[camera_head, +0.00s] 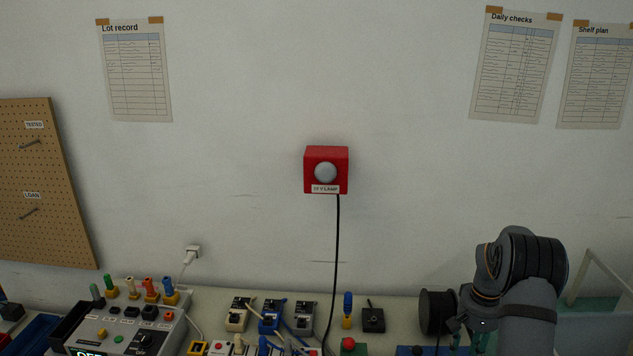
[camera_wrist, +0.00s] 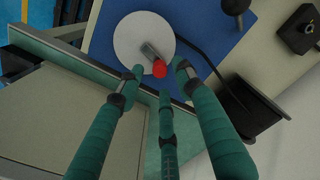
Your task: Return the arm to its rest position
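My arm (camera_head: 520,270) stands at the lower right in the head view, bent downward. My gripper (camera_wrist: 161,77) has green fingers that are spread apart in the wrist view, so it is open. Between and beyond the fingertips lies a white round disc (camera_wrist: 130,40) with a short metal lever that has a red tip (camera_wrist: 159,69). The disc sits on a blue panel (camera_wrist: 205,20). Nothing is visibly gripped; whether a finger touches the lever cannot be told. In the head view the fingers are mostly cut off by the bottom edge.
A black spool (camera_head: 436,312) stands close left of my arm. A grey-white frame (camera_head: 600,275) is to its right. Several small switch boxes (camera_head: 270,317) and a grey console (camera_head: 125,325) line the bench.

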